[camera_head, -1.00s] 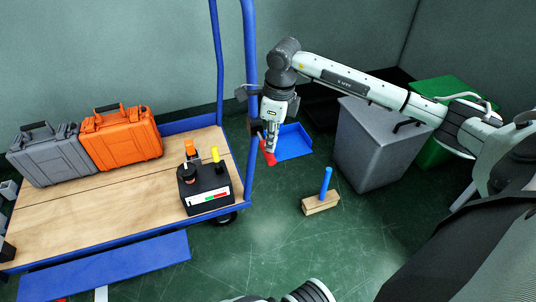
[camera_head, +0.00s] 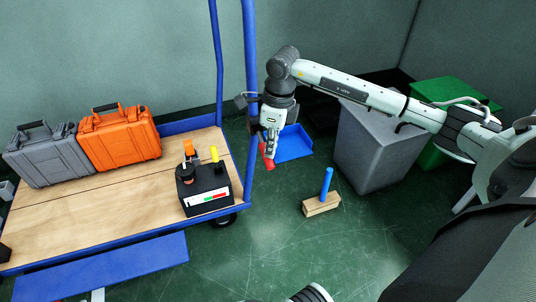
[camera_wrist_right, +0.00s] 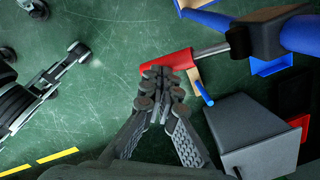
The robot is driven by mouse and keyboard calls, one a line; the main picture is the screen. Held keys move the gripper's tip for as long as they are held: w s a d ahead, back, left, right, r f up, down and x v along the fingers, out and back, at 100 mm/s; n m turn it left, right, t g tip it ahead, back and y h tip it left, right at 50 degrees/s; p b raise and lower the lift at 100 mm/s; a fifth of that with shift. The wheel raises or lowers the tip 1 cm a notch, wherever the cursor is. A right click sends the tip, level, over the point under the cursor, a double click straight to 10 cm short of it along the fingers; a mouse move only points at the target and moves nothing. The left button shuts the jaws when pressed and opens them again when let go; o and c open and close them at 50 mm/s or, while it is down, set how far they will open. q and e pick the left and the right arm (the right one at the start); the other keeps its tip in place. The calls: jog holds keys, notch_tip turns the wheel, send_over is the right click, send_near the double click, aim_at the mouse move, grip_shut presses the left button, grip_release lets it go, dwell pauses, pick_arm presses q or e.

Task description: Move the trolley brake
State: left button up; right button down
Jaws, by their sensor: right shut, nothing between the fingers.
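The trolley brake is a red handle (camera_wrist_right: 166,64) on a metal rod, which runs to a black block on the trolley's blue upright in the right wrist view. In the head view the red handle (camera_head: 267,161) shows just below my right gripper (camera_head: 270,148), beside the trolley's right end. My right gripper (camera_wrist_right: 160,76) is shut and empty, its fingertips right at the red handle's near edge. I cannot tell whether they touch it. The trolley (camera_head: 90,209) has a wooden deck and blue frame. My left gripper is out of view.
A grey case (camera_head: 47,158), an orange case (camera_head: 120,142) and a black control box (camera_head: 205,190) sit on the deck. A wooden block broom (camera_head: 321,204), blue dustpan (camera_head: 292,143), grey bin (camera_head: 375,148) and green bin (camera_head: 455,96) stand right of the trolley.

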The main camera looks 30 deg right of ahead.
jog(key=shift+f+p, duration=0.1)
jog(key=shift+p, duration=0.25)
jog(key=shift+s+d+r, duration=0.25)
jog(key=shift+s+d, duration=0.25)
jog(key=shift+s, duration=0.1)
jog(key=shift+s+d+r, duration=0.25)
jog(key=shift+s+d, duration=0.2)
jog(key=shift+s, duration=0.1)
notch_tip(320, 180, up, 12)
jog(key=s, duration=0.1)
jog(key=shift+d, duration=0.4)
